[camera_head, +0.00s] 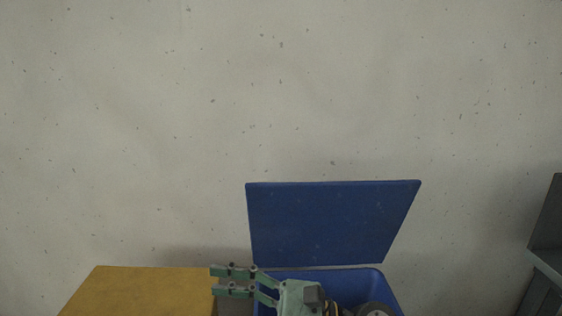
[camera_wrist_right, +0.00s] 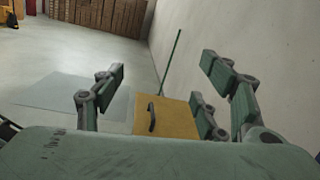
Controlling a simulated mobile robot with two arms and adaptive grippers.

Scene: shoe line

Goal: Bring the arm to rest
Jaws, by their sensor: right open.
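My right gripper (camera_head: 222,281) shows at the bottom of the head view, pointing left. Its green fingers are apart, with nothing visible between them. The same gripper (camera_wrist_right: 163,72) shows open and empty in the right wrist view. It is in front of or above a blue bin (camera_head: 370,276) whose flat blue lid (camera_head: 330,222) stands raised against the wall. The gripper and wrist hide part of the bin, and its inside is mostly out of sight. My left gripper is in neither view.
A yellow box (camera_head: 140,290) stands left of the bin; a yellow box with a dark handle (camera_wrist_right: 170,116) shows beyond the fingers in the wrist view. A grey frame (camera_head: 545,265) stands at the right edge. A speckled wall (camera_head: 280,90) is behind. Stacked brown boxes (camera_wrist_right: 100,14) are far off.

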